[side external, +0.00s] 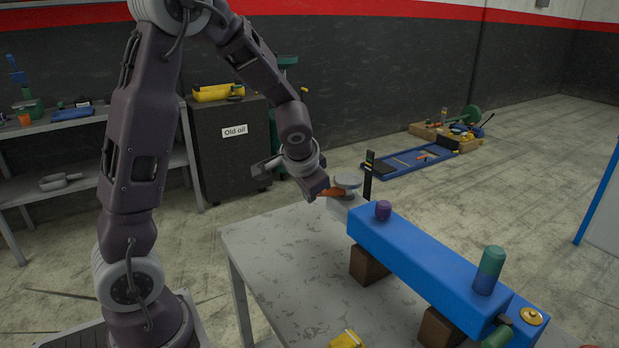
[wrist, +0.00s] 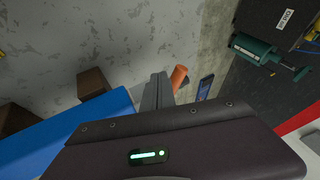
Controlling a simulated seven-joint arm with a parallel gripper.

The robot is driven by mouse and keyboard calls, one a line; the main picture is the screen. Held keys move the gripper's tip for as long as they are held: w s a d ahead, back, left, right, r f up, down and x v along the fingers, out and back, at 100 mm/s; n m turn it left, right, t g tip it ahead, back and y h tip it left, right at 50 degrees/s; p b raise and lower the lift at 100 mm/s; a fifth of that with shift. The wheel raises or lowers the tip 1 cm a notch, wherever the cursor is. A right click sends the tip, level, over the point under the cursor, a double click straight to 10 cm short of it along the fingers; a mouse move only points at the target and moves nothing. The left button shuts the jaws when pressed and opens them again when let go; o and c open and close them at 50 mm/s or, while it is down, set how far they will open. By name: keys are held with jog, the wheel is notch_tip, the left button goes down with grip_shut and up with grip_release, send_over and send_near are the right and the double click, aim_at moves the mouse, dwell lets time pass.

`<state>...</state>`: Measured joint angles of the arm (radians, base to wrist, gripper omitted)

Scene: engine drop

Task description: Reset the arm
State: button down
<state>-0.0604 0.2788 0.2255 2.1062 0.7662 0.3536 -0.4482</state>
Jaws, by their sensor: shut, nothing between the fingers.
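The grey table (side external: 275,250) has free room left of the block. A grey round part (side external: 348,181) stands at its far end. A dark "Old oil" cabinet (side external: 230,155) and shelves (side external: 80,125) are behind. A blue tray (side external: 410,163) lies on the floor.

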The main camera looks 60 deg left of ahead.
jog(key=s+a+v, duration=0.1)
jog(key=a+v, duration=0.1)
jog(key=v, duration=0.7)
jog(key=s+d+r+h, duration=0.1)
jog(key=s+d+h, duration=0.1)
jog(key=s+d, duration=0.6)
jog(key=s+d+r+t+h, duration=0.1)
jog(key=s+d+h, duration=0.2)
jog(key=s+d, duration=0.5)
jog(key=shift+s+d+r, duration=0.2)
jog(key=shift+s+r, duration=0.1)
jog(key=shift+s, duration=0.7)
